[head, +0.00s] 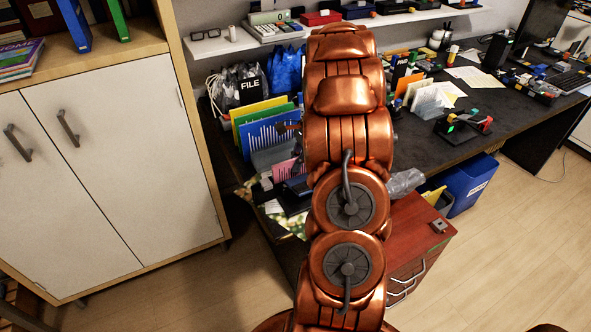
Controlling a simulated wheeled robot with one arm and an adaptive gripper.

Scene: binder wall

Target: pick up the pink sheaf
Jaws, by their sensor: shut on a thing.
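The pink sheaf (286,169) shows in the head view as a small upright pink patch at the left front part of the dark desk. It is below the blue, green and yellow folders and just left of my copper arm. My arm covers its right side, and a dark object stands in front of its lower part. My gripper is hidden behind my own arm, so its fingers and any contact with the sheaf cannot be seen.
A white cabinet (110,170) stands at left. A red-brown drawer unit (415,238) and a blue bin (470,183) stand at right. A shelf (225,44) runs above.

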